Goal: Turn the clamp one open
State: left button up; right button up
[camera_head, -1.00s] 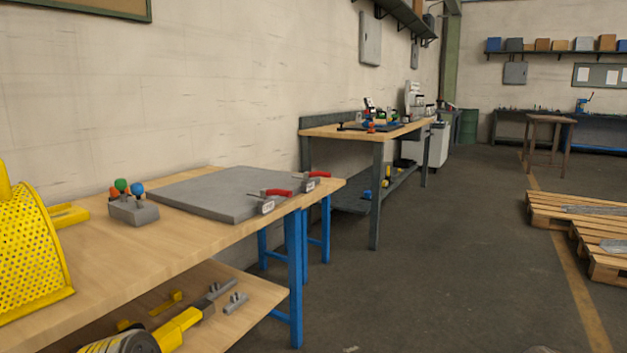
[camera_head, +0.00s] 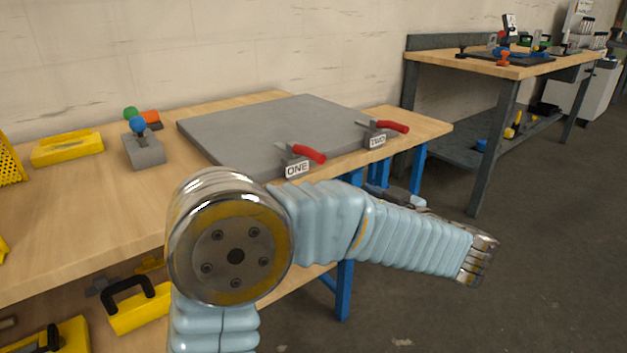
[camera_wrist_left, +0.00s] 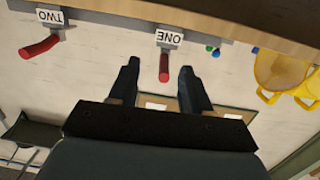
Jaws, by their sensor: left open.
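Clamp one, with a red handle (camera_head: 309,153) and a white plate marked ONE (camera_head: 297,168), sits at the front edge of a grey slab (camera_head: 262,130) on the wooden bench. Its red handle also shows in the left wrist view (camera_wrist_left: 164,67), where the picture is upside down. My left gripper (camera_wrist_left: 160,70) is open, its two dark fingers either side of that handle in the picture; I cannot tell how far off it is. In the head view my left arm crosses in front of the bench, and the gripper's fingers cannot be made out. My right gripper is not in view.
Clamp two (camera_head: 388,127), also red-handled, sits to the right on the slab edge. A grey block with coloured knobs (camera_head: 143,150) and a yellow tray (camera_head: 67,148) stand left. A second bench (camera_head: 480,68) is farther right. Floor is open at right.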

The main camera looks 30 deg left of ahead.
aim_at(312, 154)
pick_arm(q)
notch_tip(312, 154, up, 5)
jog(key=s+n+y, duration=0.1)
jog(key=n+y, duration=0.1)
jog(key=n, duration=0.1)
jog(key=p+x, duration=0.1)
jog(key=x, duration=0.3)
jog(key=p+x, duration=0.1)
jog(key=x, duration=0.4)
jog(key=f+p+x, duration=0.1)
jog(key=x, duration=0.3)
jog(key=shift+s+a, duration=0.1)
jog(key=shift+a, duration=0.25)
grip_shut()
